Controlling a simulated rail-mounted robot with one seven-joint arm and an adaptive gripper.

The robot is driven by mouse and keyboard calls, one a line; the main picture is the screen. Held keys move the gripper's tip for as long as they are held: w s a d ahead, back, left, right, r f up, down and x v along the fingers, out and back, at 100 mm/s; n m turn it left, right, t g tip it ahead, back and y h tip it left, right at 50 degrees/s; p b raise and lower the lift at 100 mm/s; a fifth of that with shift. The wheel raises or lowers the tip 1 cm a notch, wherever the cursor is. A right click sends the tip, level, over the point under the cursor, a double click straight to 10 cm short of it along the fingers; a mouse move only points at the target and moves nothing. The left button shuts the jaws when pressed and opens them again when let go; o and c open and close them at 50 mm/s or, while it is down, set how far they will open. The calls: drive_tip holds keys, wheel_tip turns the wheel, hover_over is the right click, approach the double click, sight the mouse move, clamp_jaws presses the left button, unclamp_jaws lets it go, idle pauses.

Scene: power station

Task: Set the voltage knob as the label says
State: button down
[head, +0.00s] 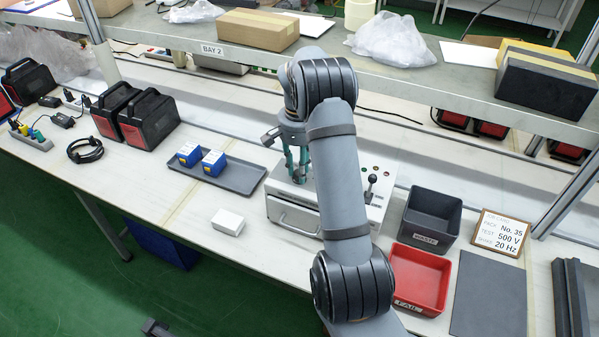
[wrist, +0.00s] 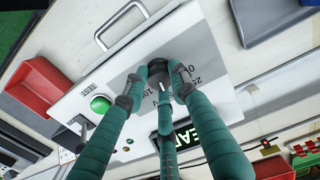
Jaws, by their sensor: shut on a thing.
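The voltage knob (wrist: 157,67) is a dark round knob on the grey dial plate of the white tester (wrist: 215,48). In the wrist view my gripper (wrist: 157,88) is shut on the knob, with its teal fingers around it. Dial numbers show beside it, partly covered; the pointer's setting cannot be read. In the head view my gripper (head: 298,170) is over the tester (head: 293,212), and my arm hides the knob.
The tester has a green button (wrist: 100,103), a lever (head: 371,186) and a display (wrist: 205,133). A tray with two blue boxes (head: 213,163) is left. A dark bin (head: 432,219) and red bin (head: 418,277) are right. A shelf (head: 440,83) runs behind.

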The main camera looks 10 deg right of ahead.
drive_tip(key=shift+w+r+m, duration=0.15)
drive_tip(key=shift+w+m, duration=0.1)
drive_tip(key=shift+m, duration=0.35)
drive_tip(key=shift+d, duration=0.1)
drive_tip(key=c, duration=1.8)
unclamp_jaws()
drive_tip(key=o, duration=0.4)
drive_tip(key=shift+s+b, duration=0.15)
drive_tip(key=shift+b, duration=0.15)
wheel_tip(320, 180, up, 12)
wheel_tip(320, 180, down, 12)
drive_tip(key=shift+f, duration=0.15)
